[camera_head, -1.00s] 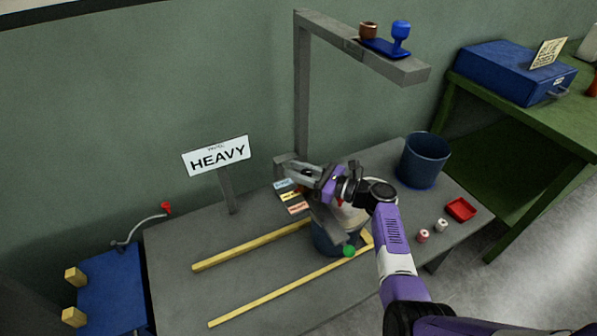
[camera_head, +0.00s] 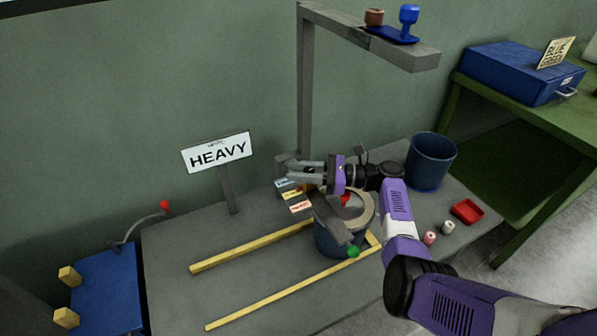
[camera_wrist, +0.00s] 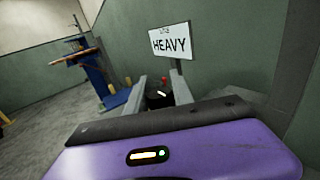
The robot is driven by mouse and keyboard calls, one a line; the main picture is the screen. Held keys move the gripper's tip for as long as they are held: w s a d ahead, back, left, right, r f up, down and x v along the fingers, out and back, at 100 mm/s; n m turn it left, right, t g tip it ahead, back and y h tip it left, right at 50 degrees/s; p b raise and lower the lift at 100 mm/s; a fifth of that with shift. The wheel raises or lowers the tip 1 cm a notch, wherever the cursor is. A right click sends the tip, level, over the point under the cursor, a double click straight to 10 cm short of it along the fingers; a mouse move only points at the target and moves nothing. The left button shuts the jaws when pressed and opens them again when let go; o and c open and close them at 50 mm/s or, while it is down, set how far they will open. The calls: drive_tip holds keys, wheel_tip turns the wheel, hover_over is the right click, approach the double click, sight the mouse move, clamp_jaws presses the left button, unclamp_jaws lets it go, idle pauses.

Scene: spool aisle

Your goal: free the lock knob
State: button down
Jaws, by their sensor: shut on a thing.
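In the wrist view a dark knob (camera_wrist: 158,99) with a pale mark sits between the two grey fingers, and I take it for the lock knob. My gripper (camera_head: 289,169) is shut on it and reaches leftward beside the foot of the grey post, above the bench. In the head view the knob is hidden by the fingers. Below my gripper stands a dark blue drum (camera_head: 331,243) with a pale ring-shaped top (camera_head: 364,209). A red part (camera_head: 345,199) shows at its top and a green ball (camera_head: 353,251) at its front.
A HEAVY sign (camera_head: 217,152) stands at the back left. The grey post (camera_head: 304,95) carries an overhead arm with a blue stamp-like piece (camera_head: 408,20). Yellow rails (camera_head: 250,247) lie on the bench. A blue bin (camera_head: 430,163) and red tray (camera_head: 467,211) are at right.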

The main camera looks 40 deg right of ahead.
drive_tip(key=shift+a, duration=0.1)
drive_tip(key=c, duration=1.1)
unclamp_jaws()
wheel_tip(320, 180, up, 20)
drive_tip(key=p, duration=0.3)
drive_tip(key=shift+p, duration=0.4)
